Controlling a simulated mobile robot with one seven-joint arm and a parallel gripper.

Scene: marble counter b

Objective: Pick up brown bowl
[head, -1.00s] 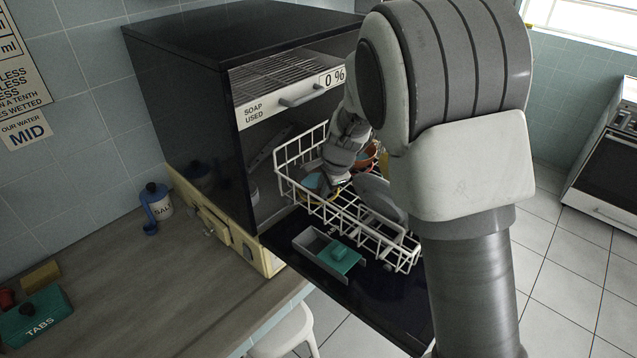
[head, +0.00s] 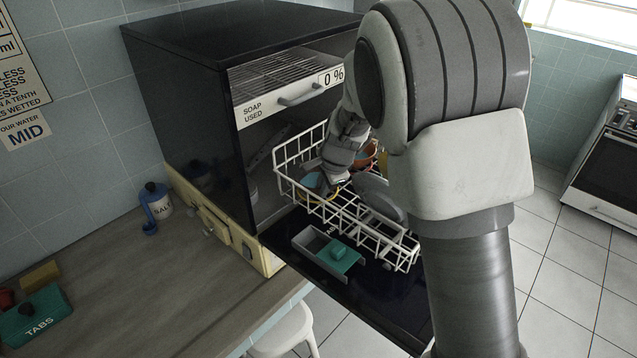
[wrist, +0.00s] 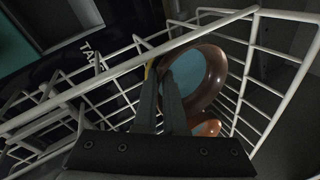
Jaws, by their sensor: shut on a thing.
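The brown bowl (wrist: 211,78), brown outside with a light blue inside, is in the white wire dish rack (wrist: 262,90). In the wrist view it is tilted, its blue inside facing the fingers. In the head view the bowl's blue inside (head: 311,181) shows at the left part of the rack (head: 284,158). My gripper (wrist: 161,72) is shut on the bowl's near rim, with one finger over the blue inside and the other outside. The fingertips are hard to see in the head view, where my wrist partly covers the bowl.
An orange bowl (wrist: 207,128) sits close beside it. A grey plate (head: 382,198) stands in the rack. The rack rests on the open black dishwasher door (head: 345,285), under the soap drawer (head: 290,98). Wire sides surround the bowl. A salt pot (head: 158,203) stands on the counter.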

